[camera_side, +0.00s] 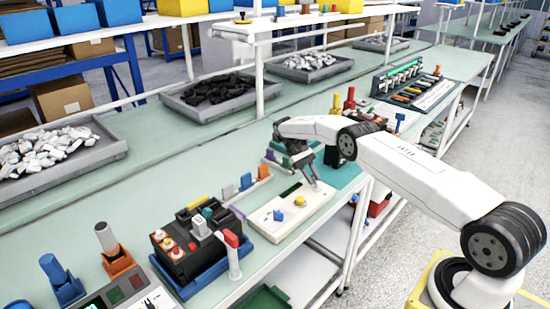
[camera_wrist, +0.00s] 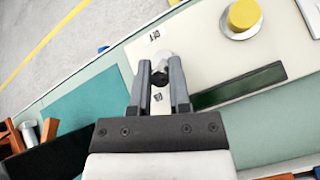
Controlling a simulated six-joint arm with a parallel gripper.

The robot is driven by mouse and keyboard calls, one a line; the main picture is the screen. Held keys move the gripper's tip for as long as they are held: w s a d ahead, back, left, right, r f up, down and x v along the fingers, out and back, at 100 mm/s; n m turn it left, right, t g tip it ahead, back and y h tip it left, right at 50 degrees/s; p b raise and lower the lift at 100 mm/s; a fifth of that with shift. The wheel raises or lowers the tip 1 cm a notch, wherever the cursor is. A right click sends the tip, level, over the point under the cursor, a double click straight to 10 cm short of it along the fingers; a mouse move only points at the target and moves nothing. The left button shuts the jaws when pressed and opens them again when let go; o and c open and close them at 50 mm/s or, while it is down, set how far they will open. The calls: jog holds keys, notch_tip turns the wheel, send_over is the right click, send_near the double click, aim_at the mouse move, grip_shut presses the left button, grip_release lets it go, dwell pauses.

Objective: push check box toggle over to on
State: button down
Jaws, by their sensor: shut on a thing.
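The check box (camera_side: 296,216) is a cream-white slab on the bench, with a yellow button (camera_side: 300,202), a blue knob (camera_side: 278,215) and a dark display strip. In the wrist view the box (camera_wrist: 200,48) shows the yellow button (camera_wrist: 243,14) and dark green strip (camera_wrist: 238,88). The metal toggle (camera_wrist: 162,58) stands between my fingertips, with small labels on either side, too small to read surely. My gripper (camera_side: 315,186) reaches down to the far right end of the box. In the wrist view my gripper (camera_wrist: 160,75) is closed around the toggle, whose lower part is partly hidden.
A black battery-like unit (camera_side: 185,250) in a blue tray and a red-capped white handle (camera_side: 233,256) stand left of the box. Small coloured blocks (camera_side: 246,182) line its back. A teal mat (camera_wrist: 85,108) lies beside it. The bench edge is close in front.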

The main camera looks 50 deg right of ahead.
aim_at(312, 176)
jog(key=shift+a, duration=0.1)
jog(key=c, duration=0.6)
grip_release()
jog(key=shift+r, duration=1.6)
jog(key=shift+s+a+r, duration=0.7)
jog(key=shift+s+r, duration=0.95)
jog(key=shift+s, duration=0.6)
jog(key=shift+s+a+r, duration=0.7)
jog(key=shift+s+r, duration=0.9)
jog(key=shift+s, duration=0.6)
jog(key=shift+s+a+r, duration=0.7)
jog(key=shift+s+r, duration=0.95)
jog(key=shift+s, duration=0.6)
jog(key=shift+a, duration=0.1)
